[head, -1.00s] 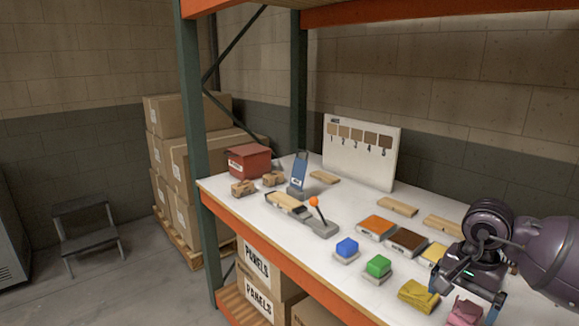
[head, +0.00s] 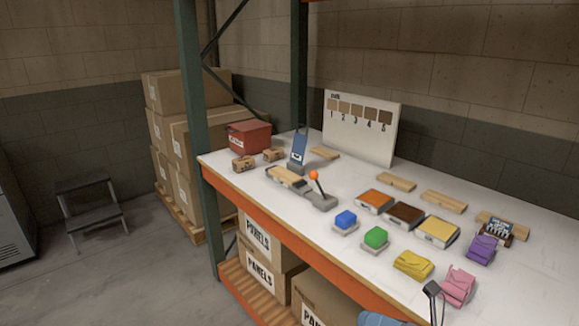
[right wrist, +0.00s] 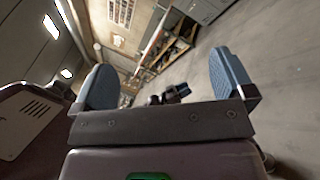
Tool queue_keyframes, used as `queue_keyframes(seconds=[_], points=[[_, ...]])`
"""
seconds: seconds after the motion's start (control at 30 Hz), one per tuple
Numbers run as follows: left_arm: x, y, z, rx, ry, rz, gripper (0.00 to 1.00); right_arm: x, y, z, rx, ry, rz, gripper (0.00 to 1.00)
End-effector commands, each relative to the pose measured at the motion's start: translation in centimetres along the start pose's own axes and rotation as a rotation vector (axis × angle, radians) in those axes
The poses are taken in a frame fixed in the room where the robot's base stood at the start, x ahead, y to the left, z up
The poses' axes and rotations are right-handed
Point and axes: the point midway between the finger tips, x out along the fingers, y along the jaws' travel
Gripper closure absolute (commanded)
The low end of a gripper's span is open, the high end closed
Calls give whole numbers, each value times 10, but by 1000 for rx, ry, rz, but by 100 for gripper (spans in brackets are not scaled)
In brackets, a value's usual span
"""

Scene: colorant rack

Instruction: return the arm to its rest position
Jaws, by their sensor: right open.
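My right gripper (right wrist: 163,80) is open in the right wrist view. Its two blue-padded fingers stand wide apart with nothing between them. In the head view only a small part of it shows at the bottom edge, in front of the shelf; the rest of the arm is out of the picture. It is apart from the things on the white shelf top (head: 330,240). My left gripper is not in view.
A yellow cloth (head: 413,265), a pink cloth (head: 458,286) and a purple cloth (head: 482,250) lie near the front right. Blue (head: 345,221) and green (head: 376,238) blocks sit farther left. The floor at left is mostly clear.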

Motion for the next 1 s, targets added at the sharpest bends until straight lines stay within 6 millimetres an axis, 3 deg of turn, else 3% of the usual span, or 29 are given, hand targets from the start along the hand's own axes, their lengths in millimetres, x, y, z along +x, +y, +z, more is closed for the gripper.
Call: queue_keyframes(seconds=[0.17,0.27,0.4,0.5,0.7,0.83,1.0], points=[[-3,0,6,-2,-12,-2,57,-44,-36,-5,585,-471,-95,0],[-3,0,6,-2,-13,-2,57,-81,-62,-22,913,-734,-138,0],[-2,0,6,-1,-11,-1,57,-139,-94,-70,1359,-1105,-178,0],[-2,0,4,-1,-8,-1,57,-172,-107,-109,1612,-1326,-187,0],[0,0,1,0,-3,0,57,-207,-113,-165,1907,-1597,-183,0],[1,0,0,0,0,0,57,-212,-112,-177,1968,-1652,-178,0],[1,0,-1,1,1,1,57,-213,-113,-178,1972,-1656,-179,0]])
